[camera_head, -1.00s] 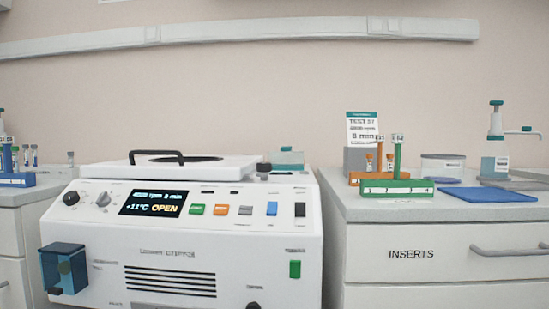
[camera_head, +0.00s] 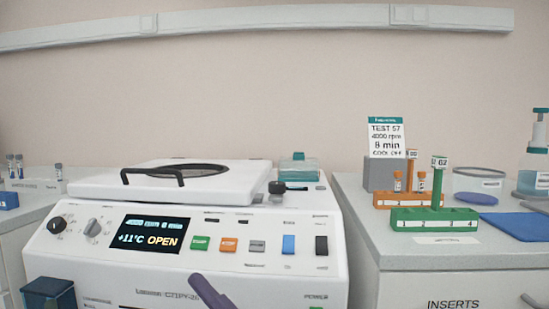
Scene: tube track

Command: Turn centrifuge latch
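The white centrifuge (camera_head: 60,250) stands at the lower left and middle, and its display (camera_head: 150,234) reads OPEN. Its white lid (camera_head: 225,185), with a black handle (camera_head: 152,172) and a round window, lies nearly flat on top. A small black knob with a short arm pointing right, which looks like the latch (camera_head: 277,188), sits on the top just right of the lid. A dark purple rod-like shape (camera_head: 210,292) rises from the bottom edge in front of the centrifuge; I cannot tell what it is. Neither gripper can be made out.
A bench with a drawer marked INSERTS (camera_head: 455,283) stands right of the centrifuge. It holds a green rack (camera_head: 434,218), an orange rack (camera_head: 393,201), a sign card (camera_head: 385,137), a blue mat (camera_head: 520,226) and a dispenser bottle (camera_head: 536,160). A teal box (camera_head: 299,168) stands behind the latch.

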